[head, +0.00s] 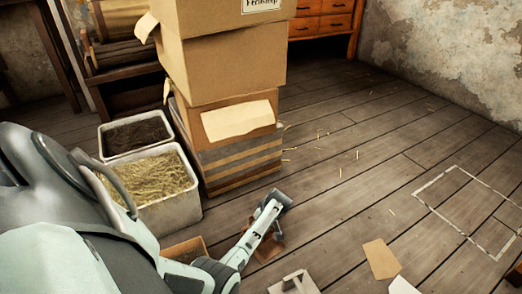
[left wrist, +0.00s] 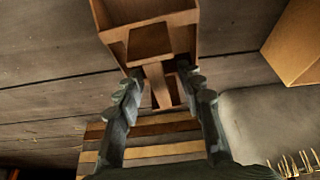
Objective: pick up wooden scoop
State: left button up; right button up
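The wooden scoop (left wrist: 150,38) has a box-shaped bowl and a short handle, and fills the top middle of the left wrist view. In the head view a brown shape on the floor (head: 271,250), partly hidden by my left arm, looks like the scoop. My left gripper (left wrist: 160,75) is open, with its fingers on either side of the scoop's handle. Gaps show between the fingers and the handle. In the head view the fingers are too small and covered to make out. My right gripper is not in view.
A striped crate (head: 240,164) under stacked cardboard boxes (head: 225,65) stands just behind the left arm. A straw-filled bin (head: 178,214) and a dark-filled bin (head: 104,152) stand left. Brown card (head: 381,259) lies at lower right. Floor on the right is mostly clear.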

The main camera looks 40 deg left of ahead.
pick_arm(q)
grip_shut()
jog(key=shift+r, duration=0.2)
dwell(0.3)
